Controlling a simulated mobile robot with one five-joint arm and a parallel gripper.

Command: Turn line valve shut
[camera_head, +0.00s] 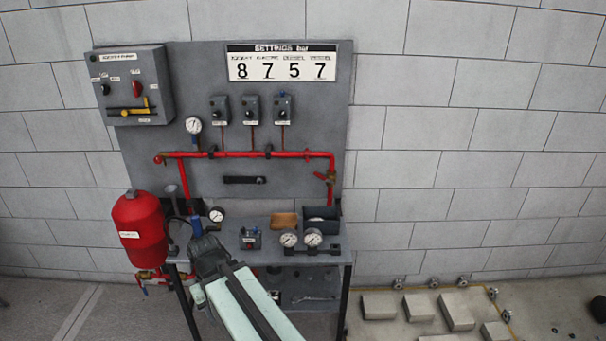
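A red pipe (245,154) runs across the grey panel (300,100). A valve with a red handle (326,176) sits on its right-hand drop. A small blue handle (197,227) stands at the left of the bench, right at the far end of my arm. I cannot tell which of these is the line valve, as no readable label shows. My gripper (203,243) is at the bench's left side, close to the blue handle. Whether it touches the handle, and the state of its fingers, cannot be made out.
A red tank (140,229) stands close left of my gripper. Gauges (289,239), a small switch box (250,238) and a dark bin (320,226) are on the bench. A control box (131,86) hangs at upper left. Blocks (456,311) lie on the floor at right.

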